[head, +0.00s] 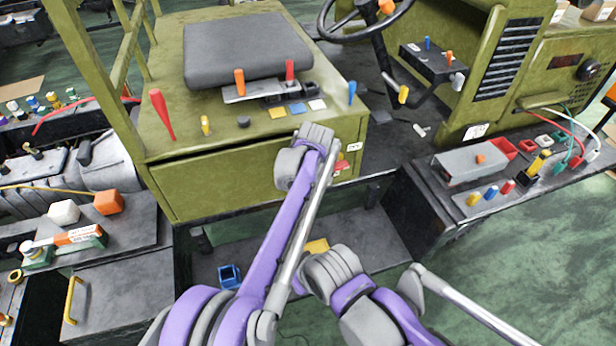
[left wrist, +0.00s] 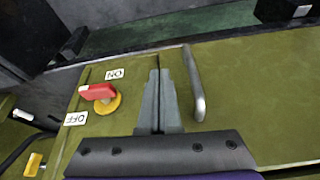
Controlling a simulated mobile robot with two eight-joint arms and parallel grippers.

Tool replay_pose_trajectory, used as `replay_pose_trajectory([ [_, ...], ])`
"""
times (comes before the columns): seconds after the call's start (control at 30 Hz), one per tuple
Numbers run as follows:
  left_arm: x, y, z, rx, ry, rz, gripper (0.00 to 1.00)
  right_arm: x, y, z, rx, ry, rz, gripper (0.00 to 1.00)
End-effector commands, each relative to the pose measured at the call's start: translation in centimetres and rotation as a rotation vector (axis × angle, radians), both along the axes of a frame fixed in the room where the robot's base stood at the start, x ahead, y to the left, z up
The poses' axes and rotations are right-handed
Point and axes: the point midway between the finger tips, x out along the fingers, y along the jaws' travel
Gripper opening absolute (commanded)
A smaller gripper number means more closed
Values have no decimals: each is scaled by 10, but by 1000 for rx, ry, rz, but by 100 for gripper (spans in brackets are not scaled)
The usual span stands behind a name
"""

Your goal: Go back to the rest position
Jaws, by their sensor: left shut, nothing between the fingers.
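My left arm reaches up to the green front panel (head: 230,178) below the seat in the head view; its fingers are hidden behind its wrist there. In the left wrist view, my left gripper (left wrist: 158,98) is shut and empty in front of the green panel. A red switch lever on a yellow disc (left wrist: 112,104) lies left of the fingers, apart from them in the picture, with ON and OFF labels beside it. The red switch (head: 341,167) also shows partly right of my wrist in the head view. My right arm is folded low in the head view; its gripper is out of view.
A grey metal handle (left wrist: 195,85) stands close right of my left fingers. Above the panel are the grey seat (head: 248,48) and upright tools such as a red one (head: 161,114). A steering wheel (head: 366,16) is behind. A bench (head: 530,180) stands right.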

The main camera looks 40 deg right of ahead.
Motion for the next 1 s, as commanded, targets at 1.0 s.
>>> replay_pose_trajectory([
  [1.0,-5,135,100,-8,5,75,0,0,0,-1,0,1,0,100],
])
